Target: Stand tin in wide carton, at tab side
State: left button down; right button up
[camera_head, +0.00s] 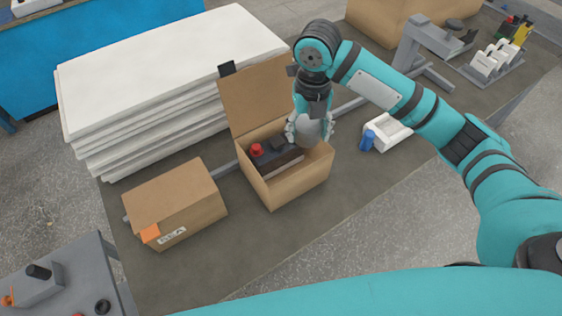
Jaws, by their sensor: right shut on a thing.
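The open carton (291,191) stands on the table with its lid flap (256,97) raised at the back; a black tab (227,68) sits on the flap's top left corner. Inside lies a dark battery-like block (280,163) with a red cap (257,150). My right gripper (311,132) points down at the carton's back right part, shut on a grey rounded thing, apparently the tin (309,129). The fingers hide its sides, and I cannot tell whether it touches the carton floor. My left gripper is not in view.
A closed carton (180,191) with an orange patch and label stands left of the open one. A stack of white boards (150,60) lies behind. A white holder (390,132) and a blue item (368,141) lie to the right. The table front is bare.

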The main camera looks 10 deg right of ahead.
jog(key=shift+w+r+n, duration=0.35)
jog(key=shift+w+n, duration=0.3)
jog(key=shift+n, duration=0.25)
notch_tip(320, 180, down, 18)
jog(key=shift+r+p, duration=0.25)
jog(key=shift+p, duration=0.6)
jog(key=shift+s, duration=0.1)
jog(key=shift+f, duration=0.65)
jog(key=o, duration=1.6)
